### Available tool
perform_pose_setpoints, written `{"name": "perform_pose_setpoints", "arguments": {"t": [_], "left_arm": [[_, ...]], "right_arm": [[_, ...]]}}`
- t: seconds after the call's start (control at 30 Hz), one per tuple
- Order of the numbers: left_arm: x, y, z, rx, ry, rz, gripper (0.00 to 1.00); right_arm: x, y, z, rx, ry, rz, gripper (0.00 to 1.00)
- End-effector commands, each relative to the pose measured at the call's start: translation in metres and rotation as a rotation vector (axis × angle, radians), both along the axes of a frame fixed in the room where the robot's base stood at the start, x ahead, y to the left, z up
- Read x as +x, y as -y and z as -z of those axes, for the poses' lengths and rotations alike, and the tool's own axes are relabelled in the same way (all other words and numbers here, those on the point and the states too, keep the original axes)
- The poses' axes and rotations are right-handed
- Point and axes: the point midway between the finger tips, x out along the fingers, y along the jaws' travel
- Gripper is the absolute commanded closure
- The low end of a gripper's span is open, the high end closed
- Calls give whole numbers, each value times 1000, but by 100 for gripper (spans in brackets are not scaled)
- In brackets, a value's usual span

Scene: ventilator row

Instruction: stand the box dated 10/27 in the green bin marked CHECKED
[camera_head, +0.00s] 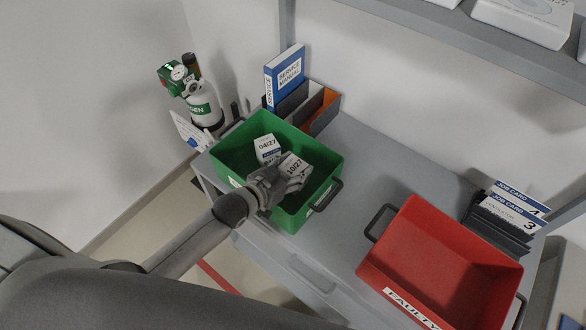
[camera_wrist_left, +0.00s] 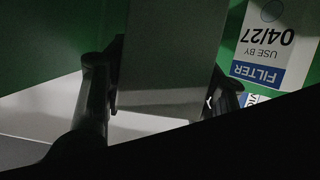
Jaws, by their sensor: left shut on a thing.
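The box dated 10/27 (camera_head: 293,166) is white and sits inside the green bin (camera_head: 329,166), toward its front right. My left gripper (camera_head: 279,183) is shut on this box from the front left. In the left wrist view the held box (camera_wrist_left: 170,50) is a dark grey shape between the two fingers (camera_wrist_left: 160,95). A second box, dated 04/27 (camera_head: 266,146), stands in the bin behind and left of it; it also shows in the left wrist view (camera_wrist_left: 268,45). I cannot tell whether the held box touches the bin floor. My right gripper is not in view.
A red bin marked FAULTY (camera_head: 430,215) stands on the grey cart top (camera_head: 365,165) at the right. A blue service manual (camera_head: 287,75) stands in a rack behind the green bin. Job cards (camera_head: 512,205) stand at the far right. An oxygen cylinder (camera_head: 204,108) is at the left. A shelf (camera_head: 440,40) overhangs the back right.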

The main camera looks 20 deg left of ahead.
Motion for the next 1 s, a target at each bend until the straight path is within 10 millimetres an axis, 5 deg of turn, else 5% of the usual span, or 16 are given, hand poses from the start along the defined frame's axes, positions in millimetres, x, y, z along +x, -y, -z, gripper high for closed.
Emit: {"name": "perform_pose_setpoints", "arguments": {"t": [0.2, 0.23, 0.4, 0.87, 1.0], "left_arm": [[-4, 0, 14, 11, -21, 2, 72], [-5, 0, 15, 11, -22, 2, 46], [-6, 0, 17, 12, -27, 4, 27], [-6, 1, 2, 14, -26, 6, 27], [-24, -7, -2, 13, -25, 4, 27]], "right_arm": [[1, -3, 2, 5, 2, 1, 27], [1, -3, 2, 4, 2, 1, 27], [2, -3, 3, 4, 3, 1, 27], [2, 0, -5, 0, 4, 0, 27], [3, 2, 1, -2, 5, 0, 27]]}}
